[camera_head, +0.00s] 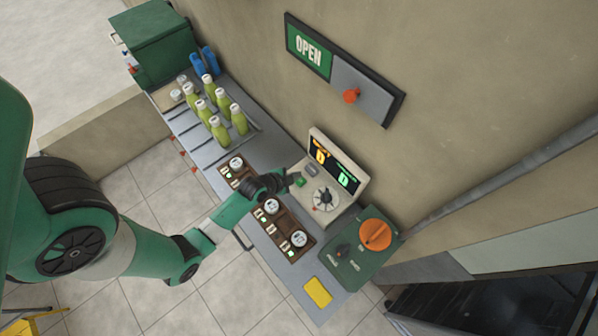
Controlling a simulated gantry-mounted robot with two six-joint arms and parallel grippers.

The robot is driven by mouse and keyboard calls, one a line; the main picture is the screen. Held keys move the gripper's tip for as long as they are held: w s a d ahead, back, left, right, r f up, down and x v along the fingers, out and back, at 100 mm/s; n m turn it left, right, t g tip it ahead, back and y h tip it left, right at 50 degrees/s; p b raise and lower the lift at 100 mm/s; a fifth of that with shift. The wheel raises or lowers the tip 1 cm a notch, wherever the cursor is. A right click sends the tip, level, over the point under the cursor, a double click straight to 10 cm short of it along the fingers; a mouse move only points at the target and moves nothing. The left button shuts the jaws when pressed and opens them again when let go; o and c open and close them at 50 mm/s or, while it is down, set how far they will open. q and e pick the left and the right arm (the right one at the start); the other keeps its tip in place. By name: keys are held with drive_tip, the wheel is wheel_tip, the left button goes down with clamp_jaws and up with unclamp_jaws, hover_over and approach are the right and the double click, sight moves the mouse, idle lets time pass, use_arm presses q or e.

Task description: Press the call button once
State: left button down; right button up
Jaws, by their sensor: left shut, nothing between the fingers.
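A cream console (340,157) with two lit displays, each reading 0, stands on the counter against the wall. A small green button-like piece (300,182) and a grey piece (311,170) show at its left side, and a round dial (326,199) sits to their right. None bears a readable label, so I cannot tell which is the call button. My left gripper (289,182) is shut and empty, right beside the green piece. I cannot tell whether they touch. My right gripper is not in view.
Several green bottles (221,131) stand on the counter's far part, before a green box (155,45). Brown trays with round dials (298,238) lie under and beside my left wrist. A green unit with an orange knob (375,234) and a yellow pad (317,292) are at right.

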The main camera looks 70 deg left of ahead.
use_arm(q)
drive_tip(key=shift+r+p, duration=2.5)
drive_tip(key=shift+r, duration=0.1)
drive_tip(key=shift+f, duration=0.1)
